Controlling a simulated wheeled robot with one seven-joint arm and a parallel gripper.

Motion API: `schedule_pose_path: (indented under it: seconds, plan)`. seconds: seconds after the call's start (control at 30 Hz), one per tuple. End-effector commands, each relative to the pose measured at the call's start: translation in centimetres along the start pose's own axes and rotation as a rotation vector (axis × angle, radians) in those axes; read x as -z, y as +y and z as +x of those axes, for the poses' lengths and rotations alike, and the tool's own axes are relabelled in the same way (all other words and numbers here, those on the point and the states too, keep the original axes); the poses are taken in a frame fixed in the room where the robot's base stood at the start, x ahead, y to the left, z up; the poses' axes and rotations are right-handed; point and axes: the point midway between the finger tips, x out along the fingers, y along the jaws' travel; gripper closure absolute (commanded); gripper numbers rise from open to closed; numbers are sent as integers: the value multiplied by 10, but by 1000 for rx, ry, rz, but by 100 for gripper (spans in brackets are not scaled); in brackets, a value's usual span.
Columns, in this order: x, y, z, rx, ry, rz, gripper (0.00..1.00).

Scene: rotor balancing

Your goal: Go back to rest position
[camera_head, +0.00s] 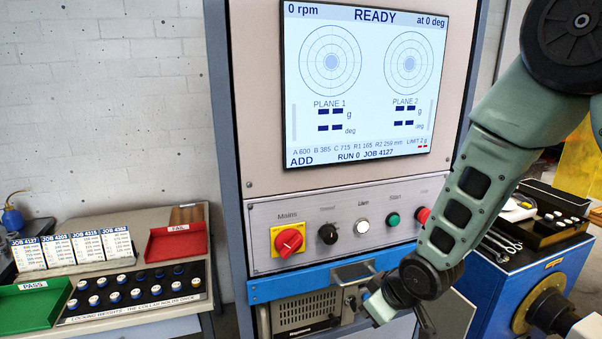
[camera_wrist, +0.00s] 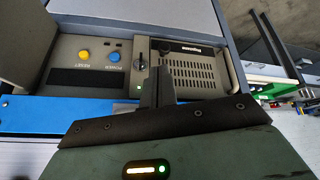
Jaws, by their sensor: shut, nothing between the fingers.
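My gripper (camera_wrist: 158,85) is shut and empty in the wrist view, its dark fingers together in front of a beige control unit (camera_wrist: 119,75). The unit has a yellow RESET button (camera_wrist: 84,56), a blue POWER button (camera_wrist: 113,56), a key switch (camera_wrist: 140,63) and a vent grille (camera_wrist: 186,69). A green light glows below the key switch. In the head view my arm reaches down from the upper right to the front of the cabinet, below its button panel (camera_head: 345,226). The fingertips are hard to make out there.
The screen (camera_head: 366,85) reads READY, 0 rpm. At left stand a green PASS tray (camera_head: 30,308), a red FAIL tray (camera_head: 176,243) and a rack of several weights (camera_head: 137,290). A blue bench (camera_head: 535,275) with tools is at right, close to my arm.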

Motion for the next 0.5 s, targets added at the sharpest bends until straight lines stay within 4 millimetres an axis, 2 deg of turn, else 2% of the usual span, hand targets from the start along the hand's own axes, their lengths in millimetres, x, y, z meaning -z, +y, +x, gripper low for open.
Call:
schedule_pose_path:
  seconds: [0.03,0.17,0.3,0.5]
  plan:
    - [1,-16,-17,12,-27,12,100]
    - [-12,-56,-63,50,-135,46,100]
    - [-39,-98,-114,86,-257,63,100]
    - [-84,-142,-171,114,-406,70,100]
